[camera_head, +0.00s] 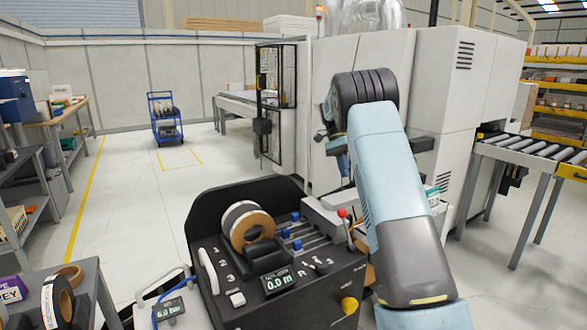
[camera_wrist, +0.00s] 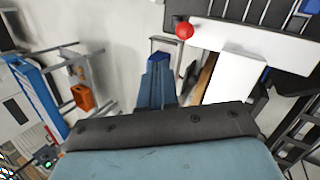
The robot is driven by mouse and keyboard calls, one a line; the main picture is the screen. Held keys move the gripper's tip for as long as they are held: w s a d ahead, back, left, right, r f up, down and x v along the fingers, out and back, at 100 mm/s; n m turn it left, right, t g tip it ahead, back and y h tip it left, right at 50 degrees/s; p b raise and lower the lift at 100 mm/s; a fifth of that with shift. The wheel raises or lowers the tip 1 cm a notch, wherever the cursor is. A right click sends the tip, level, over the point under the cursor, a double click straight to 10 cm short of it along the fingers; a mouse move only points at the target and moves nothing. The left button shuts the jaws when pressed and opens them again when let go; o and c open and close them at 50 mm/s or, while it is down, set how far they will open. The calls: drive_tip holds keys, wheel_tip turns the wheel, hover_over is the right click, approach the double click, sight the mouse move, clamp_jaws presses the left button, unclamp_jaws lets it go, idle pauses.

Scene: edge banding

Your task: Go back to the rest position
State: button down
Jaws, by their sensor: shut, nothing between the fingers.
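My gripper (camera_wrist: 158,62) shows in the wrist view. Its two blue-grey fingers are together with nothing between them. The fingertips are over the pale floor area, left of a red lever knob (camera_wrist: 184,30) and a white block (camera_wrist: 234,77), apart from both as far as I can see. In the head view my blue arm rises at the right of the dark banding unit (camera_head: 215,262) and bends at a black joint. The gripper itself is hidden or cannot be made out there. A roll of edge banding (camera_head: 239,222) stands on the unit, with the red knob (camera_head: 342,213) beside my arm.
A large grey machine (camera_head: 350,50) stands behind my arm, with a roller conveyor (camera_head: 525,149) at right. A blue trolley (camera_head: 165,118) stands at the back. Shelves (camera_head: 35,200) and a bench with rolls (camera_head: 90,285) are at left. The floor between is open.

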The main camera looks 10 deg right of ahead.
drive_tip(key=s+a+r+n+t, duration=0.3)
drive_tip(key=s+r, duration=0.4)
drive_tip(key=s, duration=0.3)
drive_tip(key=s+a+r+n+t, duration=0.2)
drive_tip(key=s+a+r, duration=0.1)
drive_tip(key=s+r, duration=0.65)
drive_tip(key=s+a+f+n+t, duration=0.2)
drive_tip(key=s, duration=0.6)
drive_tip(key=s+a+f+n+t, duration=0.2)
drive_tip(key=s, duration=0.7)
drive_tip(key=s+a+f+n+t+y, duration=0.1)
drive_tip(key=s+a+f+n+t, duration=0.1)
drive_tip(key=s, duration=0.6)
drive_tip(key=shift+s+a+f, duration=0.25)
drive_tip(key=shift+s+f, duration=0.1)
drive_tip(key=shift+s, duration=0.05)
